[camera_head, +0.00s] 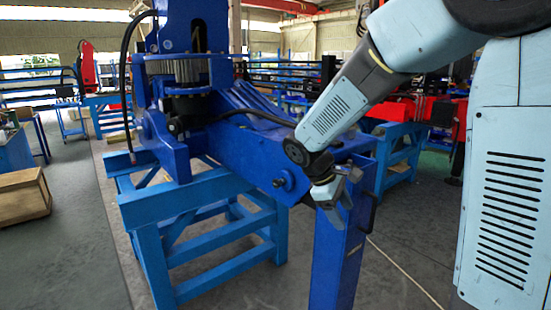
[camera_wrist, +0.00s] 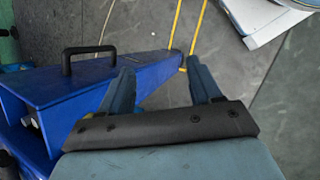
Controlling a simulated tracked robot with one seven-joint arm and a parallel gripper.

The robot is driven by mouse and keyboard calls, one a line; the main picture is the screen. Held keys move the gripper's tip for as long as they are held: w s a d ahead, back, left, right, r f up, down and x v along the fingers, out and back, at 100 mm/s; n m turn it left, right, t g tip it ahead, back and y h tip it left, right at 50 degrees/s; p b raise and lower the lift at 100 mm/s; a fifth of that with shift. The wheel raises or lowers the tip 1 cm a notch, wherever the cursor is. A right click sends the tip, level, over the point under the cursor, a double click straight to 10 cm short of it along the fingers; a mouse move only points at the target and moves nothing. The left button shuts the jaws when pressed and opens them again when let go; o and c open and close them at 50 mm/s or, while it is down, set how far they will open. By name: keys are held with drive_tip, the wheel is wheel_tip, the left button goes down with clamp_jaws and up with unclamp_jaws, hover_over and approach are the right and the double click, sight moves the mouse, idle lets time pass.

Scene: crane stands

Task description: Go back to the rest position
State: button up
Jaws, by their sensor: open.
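My gripper (camera_head: 331,196) is at the end of my light-blue arm, in front of the blue crane's beam and close to the top of a blue post (camera_head: 339,255) in the head view. Whether the gripper touches the crane or the post cannot be told.
The blue crane (camera_head: 190,90) rests on a lighter blue stand (camera_head: 185,220). A wooden crate (camera_head: 24,196) lies on the floor at the left. A yellow cable (camera_head: 405,272) runs over the floor at the right. Open grey floor (camera_head: 75,250) lies left of the stand.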

drive_tip(key=s+d+r+m+t+y, duration=0.2)
drive_tip(key=s+r+m, duration=0.3)
drive_tip(key=s, duration=0.4)
drive_tip(key=s+d+r+m+t+y, duration=0.3)
drive_tip(key=s+d+r+m, duration=0.2)
drive_tip(key=s, duration=0.4)
drive_tip(key=shift+s+r+m+y, duration=0.4)
drive_tip(key=shift+r+m, duration=0.15)
drive_tip(key=shift+m, duration=0.25)
idle(1.8)
